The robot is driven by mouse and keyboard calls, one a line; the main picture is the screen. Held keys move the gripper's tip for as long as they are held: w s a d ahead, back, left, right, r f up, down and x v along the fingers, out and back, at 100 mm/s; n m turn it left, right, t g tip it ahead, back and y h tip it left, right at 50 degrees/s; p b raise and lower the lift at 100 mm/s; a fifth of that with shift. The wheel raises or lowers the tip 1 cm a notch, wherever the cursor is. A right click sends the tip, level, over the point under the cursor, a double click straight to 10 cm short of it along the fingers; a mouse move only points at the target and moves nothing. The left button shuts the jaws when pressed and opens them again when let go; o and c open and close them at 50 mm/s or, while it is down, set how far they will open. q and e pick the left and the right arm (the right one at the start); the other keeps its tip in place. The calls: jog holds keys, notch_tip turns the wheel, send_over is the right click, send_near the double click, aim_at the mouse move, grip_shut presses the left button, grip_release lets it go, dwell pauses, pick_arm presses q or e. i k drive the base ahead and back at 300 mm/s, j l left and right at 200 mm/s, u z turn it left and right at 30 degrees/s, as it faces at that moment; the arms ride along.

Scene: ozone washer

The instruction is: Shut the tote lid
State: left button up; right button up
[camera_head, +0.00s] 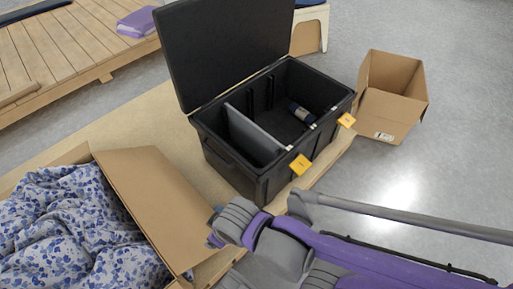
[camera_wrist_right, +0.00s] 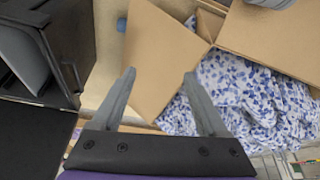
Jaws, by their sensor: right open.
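The black tote (camera_head: 232,168) stands on a wooden board in the head view. Its lid (camera_head: 225,45) is open and stands up, leaning back at the far left side. A grey divider splits the inside, and a small dark bottle (camera_head: 301,112) lies in the larger compartment. Part of the tote (camera_wrist_right: 72,45) shows at the left in the right wrist view. My right gripper (camera_wrist_right: 159,75) is open and empty, over the flap of a cardboard box, apart from the lid. In the head view its fingers are hard to make out. My left gripper is not in view.
An open cardboard box (camera_head: 155,200) with blue-flowered cloth (camera_head: 70,230) stands at the left front, close to the tote. A smaller open box (camera_head: 392,100) stands on the floor at right. A slatted wooden platform (camera_head: 60,45) is at upper left.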

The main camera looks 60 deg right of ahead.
aim_at(209, 47)
jog(key=z, duration=2.2)
